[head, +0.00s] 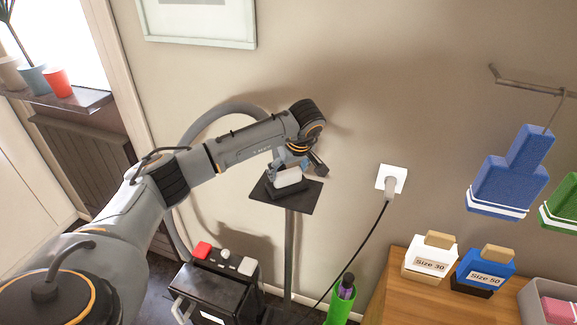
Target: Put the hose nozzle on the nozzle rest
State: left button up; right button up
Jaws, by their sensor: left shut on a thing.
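My left gripper (292,165) reaches in from the left and points down over a small black plate (302,201) on a thin grey post, which looks like the nozzle rest. It is shut on a pale grey piece (288,178), apparently the hose nozzle. The piece is at a dark block on the plate; I cannot tell whether it touches the block or hangs just above it. The gripper and wrist hide part of it. A thick grey hose (190,130) loops up behind my left arm. My right gripper is out of view.
A black machine (215,290) with a red button stands below the plate. A plugged-in cable (372,235) runs down the wall at right. A green container (340,305) stands near the counter.

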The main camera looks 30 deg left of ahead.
pick_arm(q)
jog(key=shift+f, duration=0.1)
jog(key=o, duration=1.6)
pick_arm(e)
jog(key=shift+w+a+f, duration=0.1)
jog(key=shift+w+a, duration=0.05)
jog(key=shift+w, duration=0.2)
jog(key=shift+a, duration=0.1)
pick_arm(q)
jog(key=shift+r, duration=0.25)
jog(key=shift+d+r, duration=0.1)
jog(key=shift+r, duration=0.15)
jog(key=b+v, duration=0.3)
jog(key=v, duration=0.8)
jog(key=shift+s+d+r, duration=0.1)
jog(key=shift+s, duration=0.05)
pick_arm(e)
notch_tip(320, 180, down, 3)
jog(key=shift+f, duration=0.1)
